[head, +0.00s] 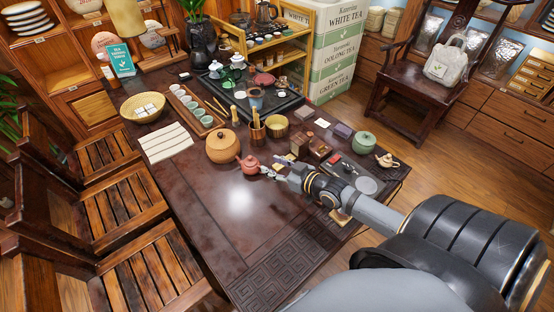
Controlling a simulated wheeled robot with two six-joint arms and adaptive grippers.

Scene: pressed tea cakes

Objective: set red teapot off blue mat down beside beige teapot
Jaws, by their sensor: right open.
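The small red teapot (249,165) stands upright on the dark table, just right of a round orange-brown lidded jar. My right gripper (277,168) comes in from the right with its fingers apart, close to the right side of the red teapot. I cannot tell whether a finger touches it. The beige teapot (387,161) stands near the table's right edge, behind my right forearm. I cannot make out a blue mat under the red teapot. My left gripper is not in view.
The orange-brown jar (222,147) is close on the red teapot's left. A green lidded pot (364,142), a grey round plate (366,185) and small boxes crowd the right side. The front table surface (240,215) is clear. Wooden chairs line the left.

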